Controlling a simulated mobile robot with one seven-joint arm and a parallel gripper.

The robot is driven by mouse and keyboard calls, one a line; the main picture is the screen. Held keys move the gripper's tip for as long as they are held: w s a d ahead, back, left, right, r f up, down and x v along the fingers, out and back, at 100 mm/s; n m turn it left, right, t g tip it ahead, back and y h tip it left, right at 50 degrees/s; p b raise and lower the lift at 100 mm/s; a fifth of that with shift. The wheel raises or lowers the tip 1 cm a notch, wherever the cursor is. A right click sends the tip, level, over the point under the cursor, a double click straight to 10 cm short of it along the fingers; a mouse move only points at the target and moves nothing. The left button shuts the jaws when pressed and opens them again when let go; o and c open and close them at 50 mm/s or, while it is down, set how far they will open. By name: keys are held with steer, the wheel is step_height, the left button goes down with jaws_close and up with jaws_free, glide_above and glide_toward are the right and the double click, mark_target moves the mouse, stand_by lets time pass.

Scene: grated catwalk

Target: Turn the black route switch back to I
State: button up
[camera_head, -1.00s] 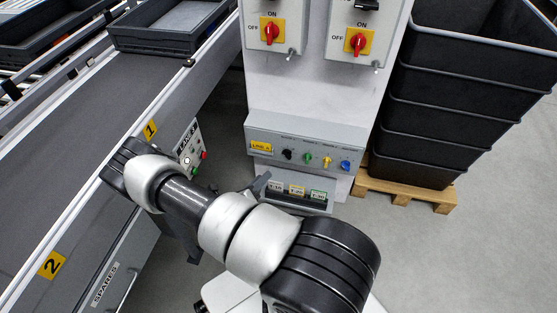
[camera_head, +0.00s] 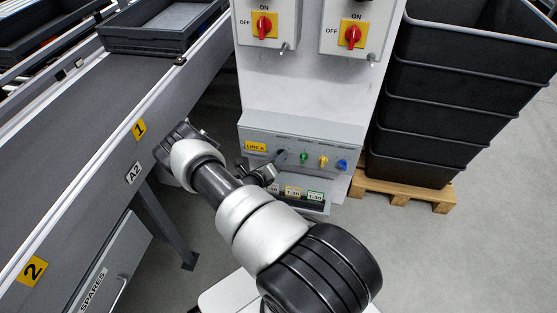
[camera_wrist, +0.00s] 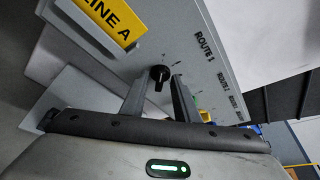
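The black route switch (camera_head: 281,157) is the leftmost knob on the grey sloped panel (camera_head: 262,133), beside the yellow line label (camera_head: 255,146). In the wrist view the black switch (camera_wrist: 159,74) is near the text "ROUTE 1", its handle pointing down in the picture; its I mark cannot be read. My gripper (camera_head: 274,167) is at the panel, just below the switch in the head view. In the wrist view my gripper (camera_wrist: 160,82) is open, one finger on each side of the switch, with visible gaps. I cannot tell how deep the fingertips reach around it.
Green (camera_head: 304,157), yellow (camera_head: 323,161) and blue (camera_head: 342,164) knobs sit right of the black switch. Red rotary switches (camera_head: 264,27) are above. A conveyor (camera_head: 100,125) runs along the left; stacked black crates (camera_head: 425,140) stand on a pallet (camera_head: 400,192) at right.

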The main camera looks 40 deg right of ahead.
steer(key=c, duration=0.7)
steer(key=shift+o, duration=0.2)
steer(key=shift+r, duration=0.1)
steer(key=shift+s+d+r+m+t+y+p, duration=0.15)
steer(key=shift+m+t+y+p, duration=0.6)
steer(key=shift+m+p, duration=1.25)
steer(key=shift+s+d+m+t+y+p, duration=0.1)
steer(key=shift+m+t+y+p, duration=0.7)
steer(key=shift+p, duration=2.25)
steer(key=shift+m, duration=0.3)
